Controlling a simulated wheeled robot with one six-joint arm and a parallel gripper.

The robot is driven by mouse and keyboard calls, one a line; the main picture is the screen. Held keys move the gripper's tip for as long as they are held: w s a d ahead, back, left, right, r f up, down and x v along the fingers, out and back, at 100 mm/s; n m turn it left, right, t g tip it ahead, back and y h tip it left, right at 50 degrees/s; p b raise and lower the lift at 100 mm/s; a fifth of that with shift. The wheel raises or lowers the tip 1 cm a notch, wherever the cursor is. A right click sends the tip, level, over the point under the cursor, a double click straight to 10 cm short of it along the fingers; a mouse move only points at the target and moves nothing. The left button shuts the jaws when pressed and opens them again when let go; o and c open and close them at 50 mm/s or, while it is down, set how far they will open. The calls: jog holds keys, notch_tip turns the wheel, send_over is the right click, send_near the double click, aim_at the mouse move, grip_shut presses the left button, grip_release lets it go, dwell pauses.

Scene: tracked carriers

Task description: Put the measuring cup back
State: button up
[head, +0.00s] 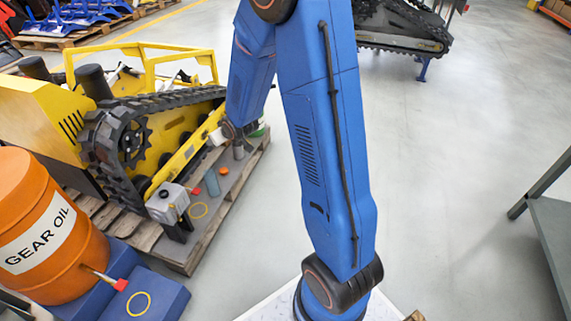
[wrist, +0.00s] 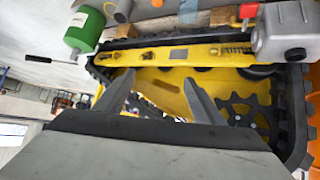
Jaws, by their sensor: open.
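A small blue-grey cup-like piece (head: 212,183) stands on the pallet beside the yellow tracked carrier (head: 190,122). It may be the measuring cup, but it is too small to be sure. In the wrist view a blue-grey piece (wrist: 188,11) shows at the top edge, cut off. In the head view my gripper is small and partly hidden by my arm, beside the track.
An orange gear oil drum (head: 42,225) stands on a blue base (head: 165,295) with another yellow ring. A green canister (wrist: 83,30) is close by. An orange piece (head: 223,171) lies near the cup-like piece.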

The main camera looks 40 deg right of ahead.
jog(key=s+r+g, duration=0.1)
jog(key=s+r, duration=0.8)
jog(key=r, duration=0.1)
jog(key=s+r+g, duration=0.1)
jog(key=s+r, duration=0.2)
jog(key=s, duration=0.8)
jog(key=s+r+m+g, duration=0.1)
jog(key=s+r, duration=0.2)
jog(key=s, duration=0.9)
jog(key=s+r+m+g, duration=0.1)
jog(key=s+r, duration=0.3)
jog(key=s, duration=0.7)
jog(key=shift+s+g+h, duration=0.2)
jog(key=shift+g+h, duration=0.1)
jog(key=shift+g, duration=0.2)
